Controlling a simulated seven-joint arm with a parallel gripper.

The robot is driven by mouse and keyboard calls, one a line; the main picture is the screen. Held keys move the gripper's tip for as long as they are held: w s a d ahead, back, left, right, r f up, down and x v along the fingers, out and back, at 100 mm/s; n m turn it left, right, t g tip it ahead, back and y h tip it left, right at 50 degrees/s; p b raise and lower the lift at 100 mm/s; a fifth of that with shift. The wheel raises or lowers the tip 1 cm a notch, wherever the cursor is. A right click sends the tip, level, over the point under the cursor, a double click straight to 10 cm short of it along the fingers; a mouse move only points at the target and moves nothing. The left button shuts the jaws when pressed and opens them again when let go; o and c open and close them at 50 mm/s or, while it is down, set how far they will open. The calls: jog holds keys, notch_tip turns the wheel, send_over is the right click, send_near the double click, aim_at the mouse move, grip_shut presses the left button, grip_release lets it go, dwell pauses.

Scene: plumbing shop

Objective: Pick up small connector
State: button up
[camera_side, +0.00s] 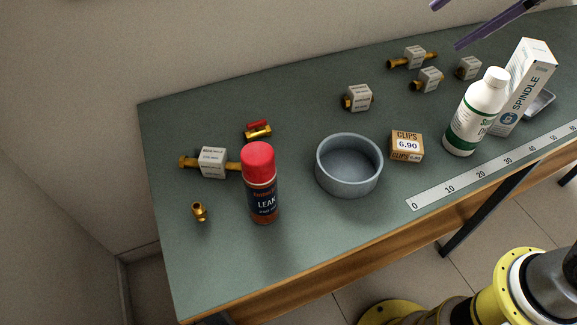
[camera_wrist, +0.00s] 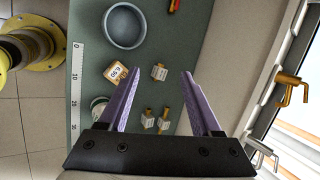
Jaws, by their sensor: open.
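A small brass connector (camera_side: 199,211) stands alone near the left end of the green bench, left of the red-capped spray can. It does not show in the wrist view. Several other brass fittings carry white label blocks, so I cannot read which of them might also be called a connector. My gripper (camera_side: 446,26) hangs high over the right part of the bench, far from the small connector. In the wrist view my gripper (camera_wrist: 159,72) has its two purple fingers wide apart with nothing held. One labelled fitting (camera_wrist: 159,73) appears between the fingertips, well below them.
The spray can (camera_side: 261,190) stands close right of the connector. A labelled fitting (camera_side: 212,162) and red-handled valve (camera_side: 258,131) lie behind. A grey bowl (camera_side: 349,167), clips box (camera_side: 407,146), white bottle (camera_side: 474,115) and spindle box (camera_side: 524,85) stand rightward. The left front is clear.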

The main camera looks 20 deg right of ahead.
jog(key=w+a+f+m+g+y, duration=0.1)
jog(key=w+a+m+g, duration=0.15)
jog(key=w+a, duration=0.7)
jog(key=g, duration=0.4)
send_over(199, 205)
jog(key=d, duration=0.5)
notch_tip(199, 205, down, 20)
jog(key=shift+n, duration=0.25)
jog(key=x, duration=0.8)
jog(key=shift+w+a+r, duration=0.1)
jog(key=shift+w+a, duration=0.05)
jog(key=shift+x, duration=2.9)
jog(key=shift+w+a, duration=0.1)
grip_shut()
